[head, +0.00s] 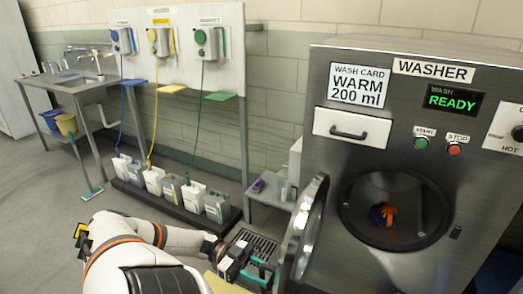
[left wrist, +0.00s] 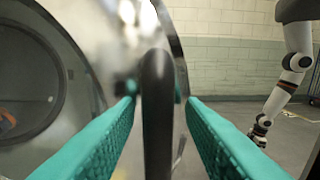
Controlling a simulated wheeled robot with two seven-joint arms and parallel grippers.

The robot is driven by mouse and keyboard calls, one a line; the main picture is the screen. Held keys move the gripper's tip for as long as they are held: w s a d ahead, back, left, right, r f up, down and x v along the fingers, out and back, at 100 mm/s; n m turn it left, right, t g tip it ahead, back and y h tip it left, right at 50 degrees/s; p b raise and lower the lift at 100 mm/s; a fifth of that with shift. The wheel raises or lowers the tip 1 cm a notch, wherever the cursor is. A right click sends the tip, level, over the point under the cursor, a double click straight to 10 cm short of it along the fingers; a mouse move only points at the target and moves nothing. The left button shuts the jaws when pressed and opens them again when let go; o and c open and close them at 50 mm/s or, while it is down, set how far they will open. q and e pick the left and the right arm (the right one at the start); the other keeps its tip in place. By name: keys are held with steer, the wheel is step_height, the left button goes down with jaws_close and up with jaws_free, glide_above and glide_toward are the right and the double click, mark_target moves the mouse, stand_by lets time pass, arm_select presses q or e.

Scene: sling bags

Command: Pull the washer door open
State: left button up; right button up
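The washer (head: 400,160) stands at the right in the head view. Its round door (head: 305,235) is swung well out to the left, edge toward me, and the dark drum opening (head: 350,210) shows. Something orange and blue (head: 384,213) lies in the drum. My left gripper (head: 265,272) is at the door's left side. In the left wrist view its teal fingers stand on either side of the dark upright handle (left wrist: 157,110), with narrow gaps beside it. My right gripper (left wrist: 258,132) shows small and far off in the left wrist view; its fingers are unclear.
A small grey side table (head: 270,195) with bottles stands left of the washer. Several white jugs (head: 173,187) stand on a low dark tray along the wall. A metal sink (head: 85,80) is at the far left. The floor in front is clear.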

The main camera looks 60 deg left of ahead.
arm_select(q)
steer(key=b+v, duration=0.3)
steer(key=v, duration=0.9)
stand_by(0.4)
